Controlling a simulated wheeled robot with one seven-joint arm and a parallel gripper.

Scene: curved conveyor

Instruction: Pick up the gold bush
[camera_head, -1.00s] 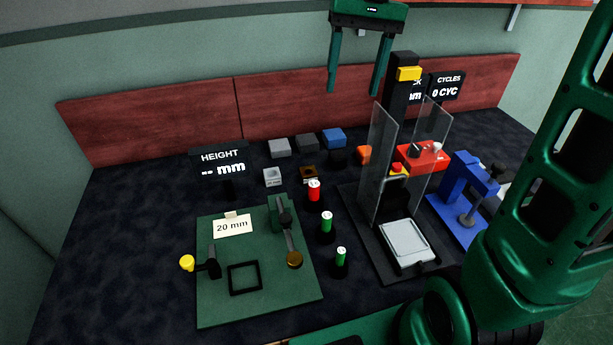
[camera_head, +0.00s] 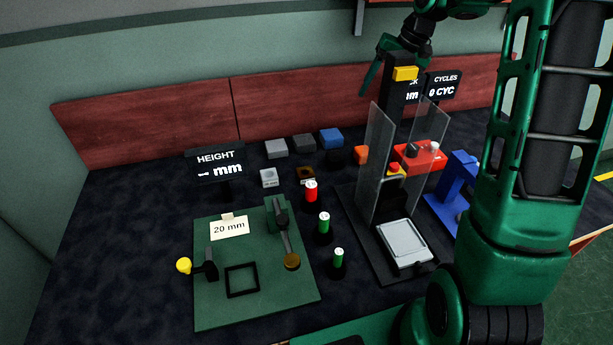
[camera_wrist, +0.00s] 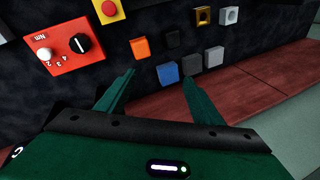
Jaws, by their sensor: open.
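The gold bush (camera_head: 307,174) is a small square block with a hole. It stands on the dark bench top beside a silver bush (camera_head: 269,178). In the wrist view the gold bush (camera_wrist: 202,16) shows near the top edge, with the silver bush (camera_wrist: 229,15) to its right. My gripper (camera_wrist: 160,88) is open and empty, its fingers spread well short of the gold bush in the picture. In the head view my gripper (camera_head: 385,68) is raised at the back, partly hidden by the press column.
A red-topped cylinder (camera_head: 311,191) is close in front of the gold bush. The press with clear guards (camera_head: 374,160) and red control box (camera_head: 420,157) stand right. A green gauge plate (camera_head: 215,305) lies front left. A red-brown panel (camera_head: 150,128) runs behind.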

